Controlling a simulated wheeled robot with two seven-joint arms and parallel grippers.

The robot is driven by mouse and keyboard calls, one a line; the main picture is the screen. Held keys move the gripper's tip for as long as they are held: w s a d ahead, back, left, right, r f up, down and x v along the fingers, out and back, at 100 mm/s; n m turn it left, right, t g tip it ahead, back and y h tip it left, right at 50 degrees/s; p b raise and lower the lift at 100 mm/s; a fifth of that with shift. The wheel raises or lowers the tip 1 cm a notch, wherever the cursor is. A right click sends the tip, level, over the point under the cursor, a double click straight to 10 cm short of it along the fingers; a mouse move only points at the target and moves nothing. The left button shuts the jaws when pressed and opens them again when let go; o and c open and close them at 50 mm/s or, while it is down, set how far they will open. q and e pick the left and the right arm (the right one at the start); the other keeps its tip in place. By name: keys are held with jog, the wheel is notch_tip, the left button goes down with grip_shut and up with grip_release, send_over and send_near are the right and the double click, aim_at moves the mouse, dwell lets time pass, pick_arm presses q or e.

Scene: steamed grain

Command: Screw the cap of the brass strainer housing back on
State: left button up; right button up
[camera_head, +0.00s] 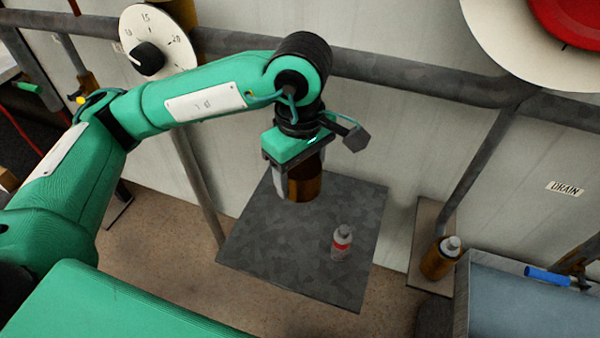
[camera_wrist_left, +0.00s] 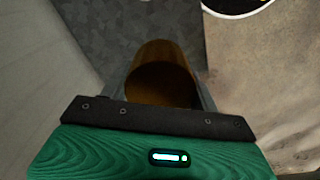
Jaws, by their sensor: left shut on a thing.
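My left gripper (camera_head: 300,168) is shut on a brass cylindrical piece (camera_head: 306,187), which looks like the cap. It holds this piece above the grey square plate (camera_head: 255,245), toward the plate's back edge. In the left wrist view the brass piece (camera_wrist_left: 163,60) sits between the fingers, its near end brown and shadowed. No brass strainer housing can be made out for certain. A small brass body with a pale top (camera_head: 437,263) stands at the right on a narrow board and may be it. My right gripper is not in view.
A small grey bottle with a red label (camera_head: 342,240) stands on the plate, right of the held piece. A grey pipe (camera_head: 430,80) runs along the wall behind. A metal bin (camera_head: 520,300) holding a blue-handled tool is at lower right. The plate's left part is clear.

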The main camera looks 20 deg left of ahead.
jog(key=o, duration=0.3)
